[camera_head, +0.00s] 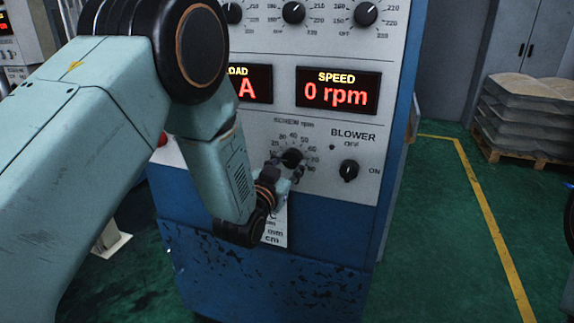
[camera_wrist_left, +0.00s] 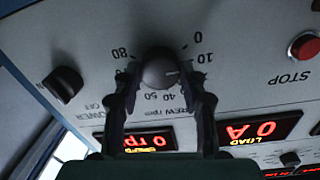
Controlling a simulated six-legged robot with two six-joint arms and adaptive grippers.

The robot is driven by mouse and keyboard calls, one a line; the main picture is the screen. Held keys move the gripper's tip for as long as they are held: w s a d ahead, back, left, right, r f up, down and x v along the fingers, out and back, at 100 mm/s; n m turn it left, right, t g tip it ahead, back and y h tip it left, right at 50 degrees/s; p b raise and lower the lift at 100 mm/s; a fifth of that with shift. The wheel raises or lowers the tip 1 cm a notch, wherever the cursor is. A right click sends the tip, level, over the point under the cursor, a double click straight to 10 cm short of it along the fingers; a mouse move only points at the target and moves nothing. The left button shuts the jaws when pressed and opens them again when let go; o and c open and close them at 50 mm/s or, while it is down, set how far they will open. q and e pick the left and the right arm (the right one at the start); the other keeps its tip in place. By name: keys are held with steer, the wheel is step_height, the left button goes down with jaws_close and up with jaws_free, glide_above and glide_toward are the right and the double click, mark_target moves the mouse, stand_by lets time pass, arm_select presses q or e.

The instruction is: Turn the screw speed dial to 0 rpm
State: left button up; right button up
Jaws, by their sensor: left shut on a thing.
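The screw speed dial (camera_head: 291,157) is a dark round knob on the grey panel, with a printed rpm scale around it. It also shows in the left wrist view (camera_wrist_left: 159,68), where the picture is upside down. My left gripper (camera_head: 286,167) is shut on the dial, with one finger on each side of it. A pale mark on the knob points right in the wrist view, seemingly just past the 10; the fingers hide part of the scale. The SPEED display (camera_head: 338,93) reads 0 rpm.
The blower switch (camera_head: 349,170) sits just right of the dial. A red STOP button (camera_wrist_left: 304,46) and a LOAD display (camera_wrist_left: 260,130) reading 0 A share the panel. Several round knobs line the top. Stacked sacks (camera_head: 528,115) stand on a pallet at right; green floor is clear there.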

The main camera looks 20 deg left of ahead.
arm_select(q)
steer(key=c, duration=0.4)
steer(key=shift+c, duration=0.2)
steer(key=shift+n, duration=0.4)
steer(key=shift+n+p, duration=0.65)
steer(key=shift+n, duration=2.05)
steer(key=o, duration=1.2)
steer(key=shift+w+f, duration=0.1)
steer(key=shift+c, duration=0.2)
steer(key=s, duration=1.2)
steer(key=shift+s+a, duration=0.15)
steer(key=shift+a, duration=0.25)
